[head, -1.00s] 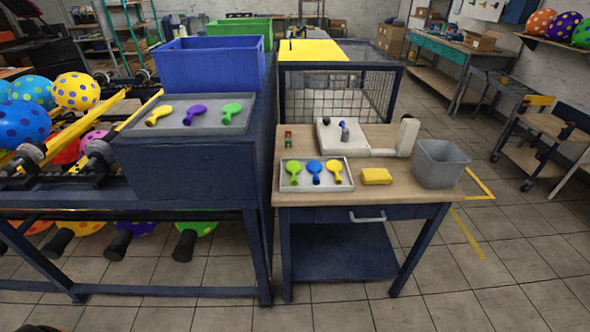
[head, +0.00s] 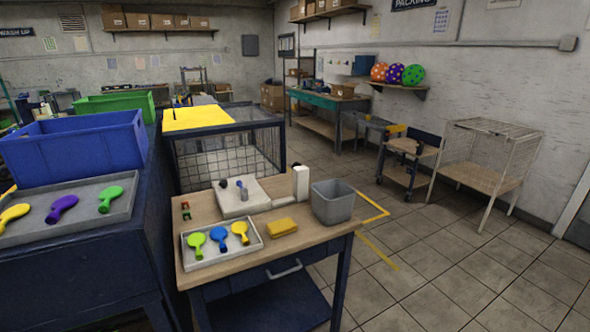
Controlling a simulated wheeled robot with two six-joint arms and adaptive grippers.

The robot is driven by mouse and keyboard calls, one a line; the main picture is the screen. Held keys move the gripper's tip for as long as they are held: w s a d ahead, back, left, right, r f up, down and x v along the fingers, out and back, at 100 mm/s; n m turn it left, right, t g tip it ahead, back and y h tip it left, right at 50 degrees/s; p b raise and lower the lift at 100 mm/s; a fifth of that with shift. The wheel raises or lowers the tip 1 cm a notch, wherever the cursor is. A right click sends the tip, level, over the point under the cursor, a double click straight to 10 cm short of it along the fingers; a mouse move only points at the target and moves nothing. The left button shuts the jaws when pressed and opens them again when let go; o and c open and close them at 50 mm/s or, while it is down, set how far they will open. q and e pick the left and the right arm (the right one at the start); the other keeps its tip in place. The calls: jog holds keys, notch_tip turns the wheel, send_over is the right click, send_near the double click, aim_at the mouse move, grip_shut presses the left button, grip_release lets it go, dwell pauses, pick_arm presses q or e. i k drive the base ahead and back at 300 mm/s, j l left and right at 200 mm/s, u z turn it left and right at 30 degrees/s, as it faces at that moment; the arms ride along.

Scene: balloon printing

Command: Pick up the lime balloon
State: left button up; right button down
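The lime balloon (head: 196,243) lies flat and uninflated in a small light tray (head: 222,257) on the wooden workbench. It is the leftmost of three in that tray, beside a blue balloon (head: 219,237) and a yellow balloon (head: 240,231). A larger grey tray (head: 67,222) on the dark blue stand at left holds yellow, purple and green balloons. The green balloon (head: 110,198) there is a deeper green. Neither of my grippers is in view.
The bench (head: 300,238) also carries a white device (head: 245,197), a yellow sponge (head: 283,226) and a grey bin (head: 333,203). A wire-mesh cage stands behind it. The tiled floor (head: 450,270) to the right is mostly clear.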

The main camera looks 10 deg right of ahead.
aim_at(197, 244)
jog(key=u, duration=0.3)
jog(key=i+l+u, duration=0.5)
jog(key=l, duration=0.15)
jog(key=i+l+u, duration=0.25)
jog(key=l, duration=0.15)
jog(key=i+l+u, duration=0.15)
jog(key=l+u, duration=0.15)
jog(key=l, duration=0.3)
jog(key=i+l, duration=0.15)
jog(key=l, duration=0.1)
